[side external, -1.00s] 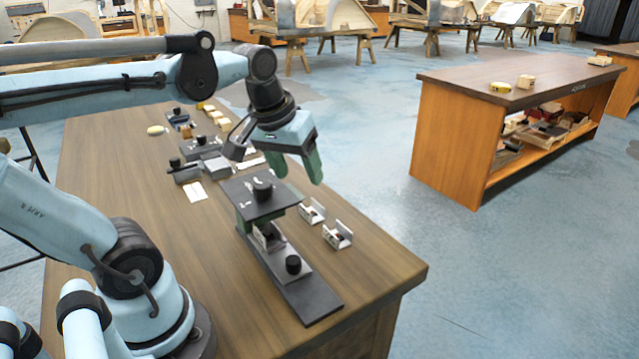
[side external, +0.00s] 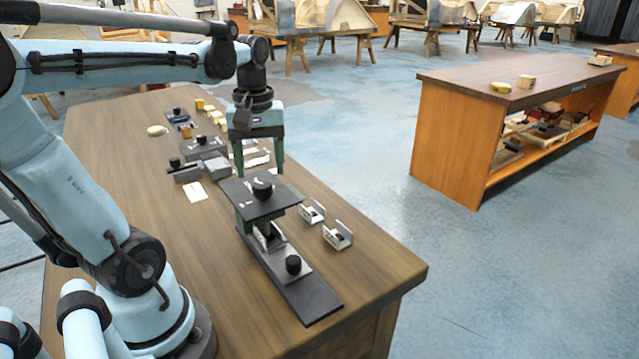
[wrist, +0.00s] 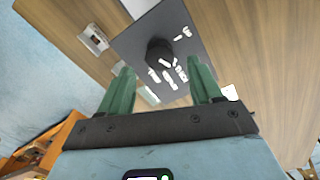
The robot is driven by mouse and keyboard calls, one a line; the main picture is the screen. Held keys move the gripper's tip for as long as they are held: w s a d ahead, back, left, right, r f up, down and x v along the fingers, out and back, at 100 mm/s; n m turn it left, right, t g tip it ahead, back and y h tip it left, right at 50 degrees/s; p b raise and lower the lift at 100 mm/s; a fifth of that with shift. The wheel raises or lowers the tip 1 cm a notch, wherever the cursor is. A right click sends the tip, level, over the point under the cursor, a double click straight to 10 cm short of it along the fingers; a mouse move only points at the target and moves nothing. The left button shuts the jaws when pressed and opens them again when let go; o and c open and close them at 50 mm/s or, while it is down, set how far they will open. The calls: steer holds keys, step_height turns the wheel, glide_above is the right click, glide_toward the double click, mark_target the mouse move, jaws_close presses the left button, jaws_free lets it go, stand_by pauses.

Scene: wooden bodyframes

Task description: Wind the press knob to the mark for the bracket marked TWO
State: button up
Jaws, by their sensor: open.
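The press stands on the near end of the workbench, with a dark top plate (side external: 245,200) and a black round knob (side external: 262,187) on it. In the wrist view the press knob (wrist: 160,52) sits on the dark plate, with white marks beside it too small to read. A second black knob (side external: 293,264) is at the front of the press base. Two small metal brackets, one (side external: 313,211) and another (side external: 338,235), lie right of the press; I cannot read any label on them. My gripper (side external: 261,172) is open and empty, pointing down just behind the press plate, apart from the knob.
Dark fixtures (side external: 205,147), white cards (side external: 194,192) and several small wooden blocks (side external: 215,116) lie farther back on the bench. The bench's front left area is clear. Another workbench (side external: 500,130) stands to the right across the floor.

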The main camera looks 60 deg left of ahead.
mark_target(262, 183)
steer(key=shift+f, duration=2.1)
steer(key=c, duration=1)
steer(key=shift+m, duration=1)
steer(key=shift+c, duration=0.2)
steer(key=o, duration=1)
steer(key=shift+o, duration=0.2)
step_height(262, 183, up, 12)
